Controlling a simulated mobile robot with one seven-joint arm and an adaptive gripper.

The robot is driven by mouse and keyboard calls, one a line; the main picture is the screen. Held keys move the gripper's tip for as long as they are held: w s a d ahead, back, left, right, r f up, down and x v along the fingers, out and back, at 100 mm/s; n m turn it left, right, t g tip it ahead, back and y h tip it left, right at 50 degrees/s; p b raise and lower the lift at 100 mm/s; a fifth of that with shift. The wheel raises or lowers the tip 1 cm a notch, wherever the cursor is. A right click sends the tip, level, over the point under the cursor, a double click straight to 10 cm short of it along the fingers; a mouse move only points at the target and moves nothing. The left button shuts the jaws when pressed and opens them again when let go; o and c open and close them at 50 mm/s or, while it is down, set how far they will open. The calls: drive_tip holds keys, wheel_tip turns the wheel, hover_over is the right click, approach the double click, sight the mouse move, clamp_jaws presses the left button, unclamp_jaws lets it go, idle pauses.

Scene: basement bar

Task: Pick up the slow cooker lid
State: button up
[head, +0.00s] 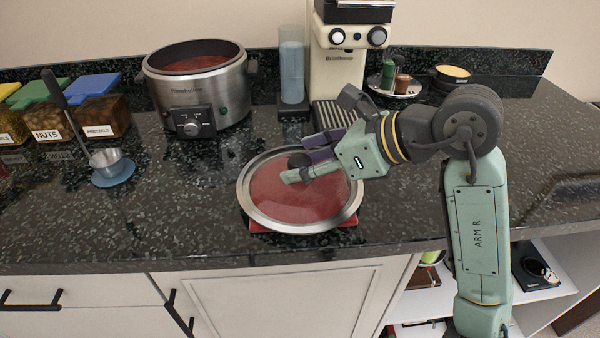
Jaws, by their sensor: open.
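The slow cooker lid (270,205) lies on the dark countertop, on a red mat (256,226) that shows at its front edge. It is round and see-through, with a silver rim and a black knob (299,159). My gripper (290,169) reaches in from the right over the lid, with its fingers open around or beside the knob. I cannot tell whether they touch it. The slow cooker (209,98) stands uncovered at the back left, silver with a red filling.
A ladle rests on a blue saucer (117,176) at left, near labelled snack bins (99,112). A coffee machine (352,68) and a clear cup column (292,72) stand behind the lid. Small pots (396,80) sit behind my arm. The front left counter is clear.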

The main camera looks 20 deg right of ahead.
drive_tip(key=shift+w+a+f, duration=0.1)
clamp_jaws()
idle(0.8)
